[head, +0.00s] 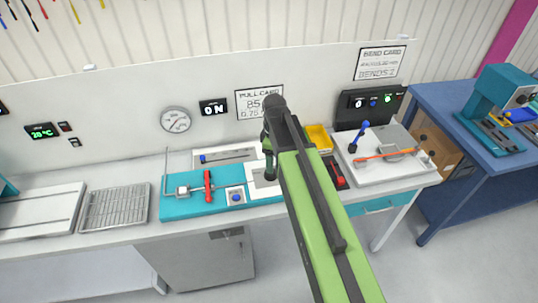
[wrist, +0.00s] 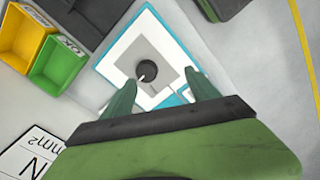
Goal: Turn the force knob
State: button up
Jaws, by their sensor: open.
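The force knob (wrist: 148,70) is a dark round knob with a white pointer mark, on a white plate (wrist: 128,50) with a teal edge in the wrist view. My gripper (wrist: 160,78) is open and empty. Its two green fingers point towards the plate, one on each side of the knob's near side, with the knob nearer the left finger. I cannot tell how high the fingers are above it. In the head view my gripper (head: 269,168) hangs over the white plate (head: 262,186) on the bench, and the knob is hidden behind it.
A teal fixture (head: 185,203) with a red handle and a blue button (head: 237,198) stands left of the plate. Yellow (wrist: 22,42) and green (wrist: 57,63) bins lie to the left in the wrist view. A white bending rig (head: 385,165) stands at right.

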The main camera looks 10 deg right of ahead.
jog(key=w+r+n+p, duration=0.3)
jog(key=w+r+n, duration=0.2)
jog(key=r+n, duration=0.1)
jog(key=f+b, duration=0.8)
jog(key=f, duration=0.1)
jog(key=f+b, duration=0.8)
jog(key=b, duration=0.1)
jog(key=shift+s+f+b, duration=0.2)
jog(key=shift+f+b, duration=0.1)
jog(key=shift+f, duration=0.1)
jog(key=shift+r, duration=0.1)
jog(key=c, duration=1.4)
